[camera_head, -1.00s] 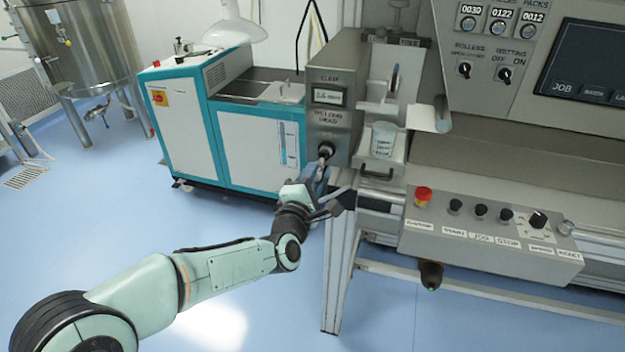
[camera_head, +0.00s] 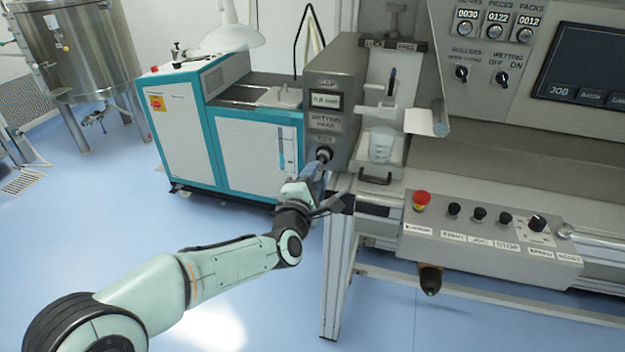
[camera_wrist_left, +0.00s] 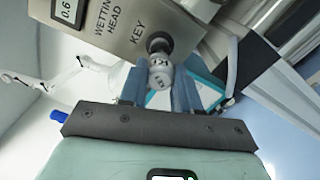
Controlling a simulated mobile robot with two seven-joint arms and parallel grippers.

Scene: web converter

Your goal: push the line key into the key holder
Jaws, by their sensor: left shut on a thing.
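The key holder (camera_head: 323,153) is a dark round socket under the "KEY" label on the front of the grey wetting head box (camera_head: 330,97). It also shows in the left wrist view (camera_wrist_left: 158,43). My left gripper (camera_head: 319,172) is right in front of it. In the left wrist view the gripper (camera_wrist_left: 160,85) is shut with its blue-grey fingers on both sides of the grey line key (camera_wrist_left: 161,73). The key's far end meets the socket; how deep it sits I cannot tell. My right gripper is in neither view.
A tray with a clear beaker (camera_head: 382,144) stands right of the box. The button panel (camera_head: 490,235) with a red stop button (camera_head: 421,200) is lower right. A teal and white cabinet (camera_head: 235,135) stands behind. Open blue floor lies to the left.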

